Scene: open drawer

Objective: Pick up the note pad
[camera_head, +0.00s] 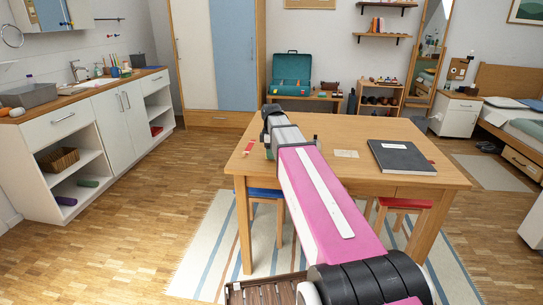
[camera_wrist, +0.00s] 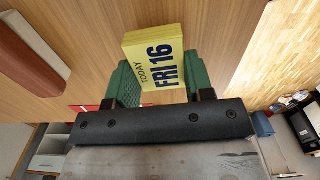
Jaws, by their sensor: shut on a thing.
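A thick yellow pad (camera_wrist: 153,56), printed "TODAY FRI 16" in dark letters, appears to be the note pad. It sits between the green fingers of my gripper (camera_wrist: 158,85) in the wrist view. The gripper is shut on it, with the pad's far end sticking out beyond the fingertips. The wood tabletop lies behind it; I cannot tell whether the pad still touches it. In the head view my arm reaches over the table's left part, a bit of green finger shows, and the pad is hidden.
On the table (camera_head: 310,133) lie a black book (camera_head: 402,157), a cream paper (camera_head: 346,153) and a small red item (camera_head: 249,147). A red-brown block (camera_wrist: 30,52) lies left of the pad in the wrist view. Stools (camera_head: 403,204) stand under the table's front edge.

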